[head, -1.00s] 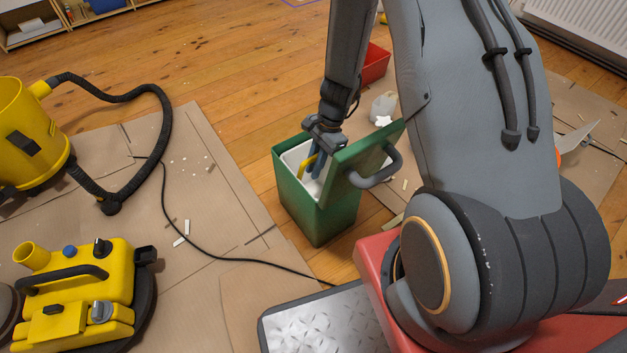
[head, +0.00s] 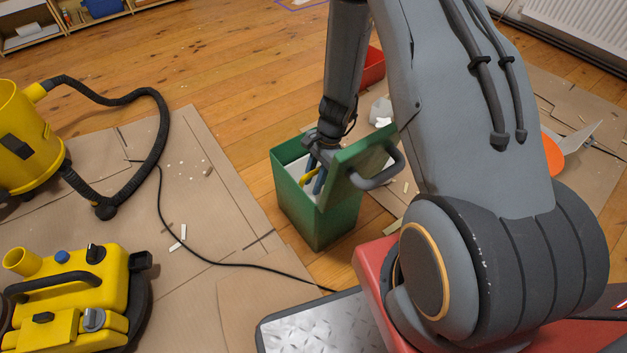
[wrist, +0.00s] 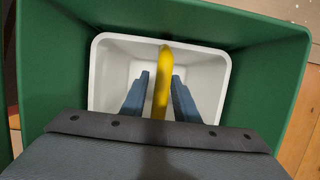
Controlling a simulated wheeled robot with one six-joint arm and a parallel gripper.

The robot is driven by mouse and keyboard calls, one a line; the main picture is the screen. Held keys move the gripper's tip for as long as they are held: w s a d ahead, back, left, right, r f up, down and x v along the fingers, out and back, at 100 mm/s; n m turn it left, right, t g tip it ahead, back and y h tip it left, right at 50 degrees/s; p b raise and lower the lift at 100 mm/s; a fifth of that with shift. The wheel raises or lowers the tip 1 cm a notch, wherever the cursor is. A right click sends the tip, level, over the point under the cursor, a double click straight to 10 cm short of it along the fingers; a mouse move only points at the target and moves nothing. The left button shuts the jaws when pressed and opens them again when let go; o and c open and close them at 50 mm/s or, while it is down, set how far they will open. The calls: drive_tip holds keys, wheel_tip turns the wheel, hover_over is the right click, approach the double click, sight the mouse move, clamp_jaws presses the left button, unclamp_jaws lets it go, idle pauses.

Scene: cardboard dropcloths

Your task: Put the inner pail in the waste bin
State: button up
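The green waste bin (head: 318,217) stands on the wooden floor in the head view, its lid (head: 362,157) tilted up on the right. The white inner pail (head: 291,169) is inside it, below the bin's rim. The wrist view shows the pail's pale rim (wrist: 112,42) within the green walls (wrist: 57,72). The pail's yellow handle (head: 308,175) stands up between the blue fingers of my gripper (head: 313,181). The pail's underside is hidden.
The raised lid and its grey handle (head: 378,176) are close to my arm. A red container (head: 373,68) and a whitish jug (head: 381,108) are behind the bin. A black cable (head: 230,263) crosses the cardboard (head: 225,215) at left, near yellow vacuum equipment (head: 75,295).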

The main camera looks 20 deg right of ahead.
drive_tip(key=shift+r, duration=0.1)
drive_tip(key=p+v, duration=0.5)
drive_tip(key=v, duration=0.7)
drive_tip(key=shift+r, duration=0.15)
drive_tip(key=s+a+r+n+h, duration=0.1)
drive_tip(key=s+a+r+n, duration=0.2)
drive_tip(key=a+r+n, duration=0.35)
drive_tip(key=s+a+r+n, duration=0.3)
drive_tip(key=a+r, duration=0.6)
drive_tip(key=s+a+r+n, duration=0.2)
drive_tip(key=s+r+n, duration=0.1)
drive_tip(key=s, duration=0.3)
drive_tip(key=s+a+r+n, duration=0.3)
drive_tip(key=s+r+n, duration=0.1)
drive_tip(key=s, duration=0.3)
drive_tip(key=s+a+r+n+t+h, duration=0.1)
drive_tip(key=s+a+r+n, duration=0.1)
drive_tip(key=s+r+n, duration=0.2)
drive_tip(key=s+r, duration=0.1)
drive_tip(key=s, duration=0.1)
drive_tip(key=shift+s+a+r, duration=0.25)
drive_tip(key=shift+s+a, duration=0.05)
drive_tip(key=shift+a, duration=0.05)
